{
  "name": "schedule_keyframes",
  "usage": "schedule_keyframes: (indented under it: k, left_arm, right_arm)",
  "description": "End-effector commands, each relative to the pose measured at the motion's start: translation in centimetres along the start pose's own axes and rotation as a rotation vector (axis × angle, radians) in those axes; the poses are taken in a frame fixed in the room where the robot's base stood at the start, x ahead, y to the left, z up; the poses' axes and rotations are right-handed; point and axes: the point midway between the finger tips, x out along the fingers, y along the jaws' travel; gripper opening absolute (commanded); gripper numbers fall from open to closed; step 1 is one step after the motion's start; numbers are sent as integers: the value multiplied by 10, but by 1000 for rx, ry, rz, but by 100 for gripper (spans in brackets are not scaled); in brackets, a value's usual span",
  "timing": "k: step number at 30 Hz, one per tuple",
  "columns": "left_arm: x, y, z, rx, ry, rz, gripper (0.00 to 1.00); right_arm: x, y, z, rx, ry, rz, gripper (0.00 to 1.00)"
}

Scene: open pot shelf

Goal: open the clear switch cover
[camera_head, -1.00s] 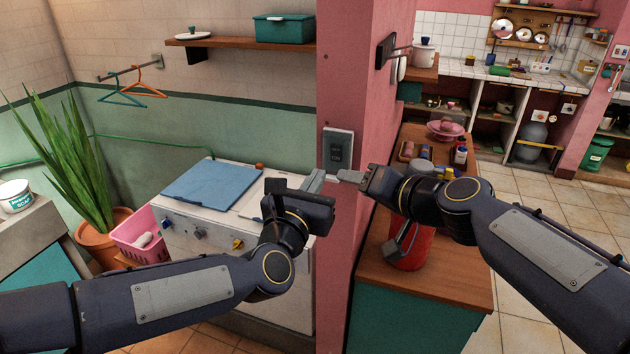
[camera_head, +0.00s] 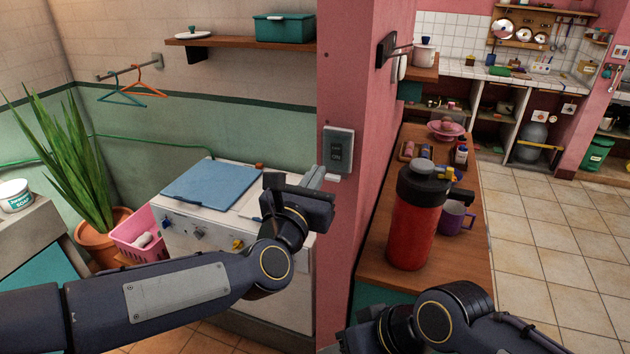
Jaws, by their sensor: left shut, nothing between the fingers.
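The switch cover (camera_head: 338,150) is a small upright clear-fronted box on the pink wall pillar. The dark switch shows through it, and the cover looks closed over the switch. My left gripper (camera_head: 319,174) is shut and empty, with its pale fingertips just below and left of the cover's lower edge. I cannot tell whether they touch the box. My right arm is low at the bottom edge, well below the cover. Part of its gripper body shows there, but its fingers are out of the picture.
A red flask (camera_head: 412,225) and a purple mug (camera_head: 456,216) stand on the wooden counter (camera_head: 470,262) right of the pillar. A white stove (camera_head: 270,285) with a blue board (camera_head: 210,186) is below my left gripper. A wall shelf (camera_head: 240,40) hangs above.

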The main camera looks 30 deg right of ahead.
Motion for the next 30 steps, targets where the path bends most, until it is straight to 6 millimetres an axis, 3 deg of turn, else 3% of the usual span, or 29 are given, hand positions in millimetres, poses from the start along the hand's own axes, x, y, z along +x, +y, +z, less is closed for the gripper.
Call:
schedule_keyframes:
  k: [30]
  left_arm:
    - [-3,0,26,-2,0,-1,0]
  right_arm:
    - [13,6,6,1,2,-2,51]
